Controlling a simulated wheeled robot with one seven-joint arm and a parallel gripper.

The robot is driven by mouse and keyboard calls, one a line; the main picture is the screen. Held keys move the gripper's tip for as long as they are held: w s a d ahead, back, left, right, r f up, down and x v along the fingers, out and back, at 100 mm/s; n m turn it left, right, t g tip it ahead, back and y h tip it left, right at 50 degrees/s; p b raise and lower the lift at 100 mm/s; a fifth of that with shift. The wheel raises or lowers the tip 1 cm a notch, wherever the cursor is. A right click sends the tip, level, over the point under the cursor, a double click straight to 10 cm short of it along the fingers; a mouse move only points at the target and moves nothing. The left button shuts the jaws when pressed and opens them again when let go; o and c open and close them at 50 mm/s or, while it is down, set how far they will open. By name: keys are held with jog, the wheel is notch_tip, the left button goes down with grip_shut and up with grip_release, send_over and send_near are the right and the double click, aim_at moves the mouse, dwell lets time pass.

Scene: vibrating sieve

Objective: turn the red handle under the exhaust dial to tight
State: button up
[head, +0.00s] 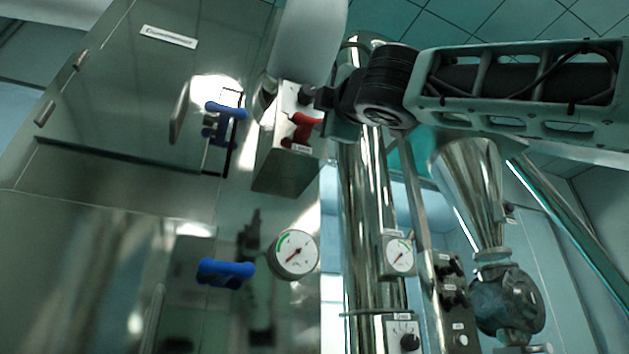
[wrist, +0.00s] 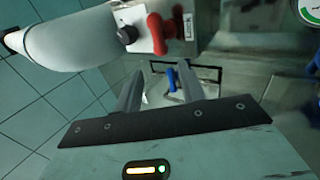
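The red handle (head: 303,128) sticks out from a steel box (head: 287,172) in the head view, with a black knob (head: 306,95) just above it and a small label below. In the wrist view the red handle (wrist: 157,35) is beyond the fingertips, near the top, beside the black knob (wrist: 127,35). My gripper (wrist: 160,68) is open and empty, its fingers apart and not touching the handle. In the head view my fingers cannot be made out. A round gauge (head: 295,255) is lower on the steel front; I cannot read its name.
Blue handles stand out at the upper left (head: 226,111) and lower left (head: 227,271). A second gauge (head: 400,255) is on the steel column (head: 367,210). A fat pale pipe (wrist: 75,42) runs beside the box. A control panel (head: 455,300) stands right.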

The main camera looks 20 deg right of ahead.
jog(key=shift+b+v, duration=1.25)
jog(key=shift+v, duration=0.45)
